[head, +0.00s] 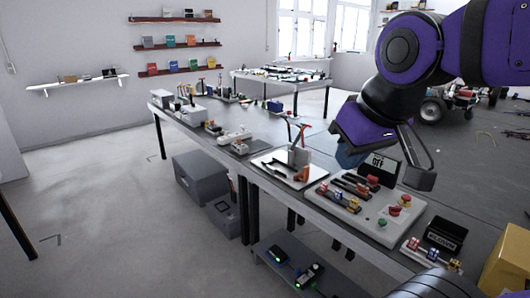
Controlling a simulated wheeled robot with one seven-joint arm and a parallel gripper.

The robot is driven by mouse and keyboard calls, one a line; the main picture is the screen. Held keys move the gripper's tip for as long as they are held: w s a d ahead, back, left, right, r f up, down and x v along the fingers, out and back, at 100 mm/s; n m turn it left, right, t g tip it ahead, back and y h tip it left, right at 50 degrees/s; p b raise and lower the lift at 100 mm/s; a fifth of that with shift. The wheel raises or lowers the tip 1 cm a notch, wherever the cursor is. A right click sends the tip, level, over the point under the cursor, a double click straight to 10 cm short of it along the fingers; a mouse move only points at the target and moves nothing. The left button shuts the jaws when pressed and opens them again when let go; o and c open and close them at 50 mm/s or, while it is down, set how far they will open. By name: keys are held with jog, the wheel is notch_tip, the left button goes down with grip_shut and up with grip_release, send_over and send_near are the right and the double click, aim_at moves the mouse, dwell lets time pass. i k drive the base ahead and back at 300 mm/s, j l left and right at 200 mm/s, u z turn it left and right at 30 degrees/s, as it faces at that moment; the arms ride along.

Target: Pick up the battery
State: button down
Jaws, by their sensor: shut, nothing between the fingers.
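I cannot tell for certain which thing is the battery. Two black devices with green lights, one at the left (278,254) and one at the right (310,273), lie on the low grey shelf under the workbench; either might be it. My gripper (412,178) is at the upper right, above the bench near the white control panel (372,214). It is shut and holds nothing that I can see. It is well above and to the right of the low shelf. My arm hides part of the bench behind it.
The long workbench (238,158) carries tools, a white tray (280,176), and small parts. Grey boxes (200,178) stand beneath it. A cardboard box (508,262) is at the lower right. A second table (280,78) stands behind. The floor at the left is mostly clear.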

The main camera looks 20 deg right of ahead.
aim_at(175, 105)
jog(key=i+j+u, duration=0.1)
jog(key=i+u, duration=0.3)
jog(key=i, duration=4.05)
jog(key=i+j+z, duration=0.15)
jog(key=i, duration=0.3)
jog(key=i+j+z, duration=0.1)
jog(key=i, duration=0.35)
jog(key=i+j+z, duration=0.15)
jog(key=i, duration=0.25)
jog(key=i+j+z, duration=0.1)
jog(key=i+j, duration=0.15)
jog(key=i, duration=0.2)
jog(key=i+j+z, duration=0.7)
jog(key=i, duration=0.15)
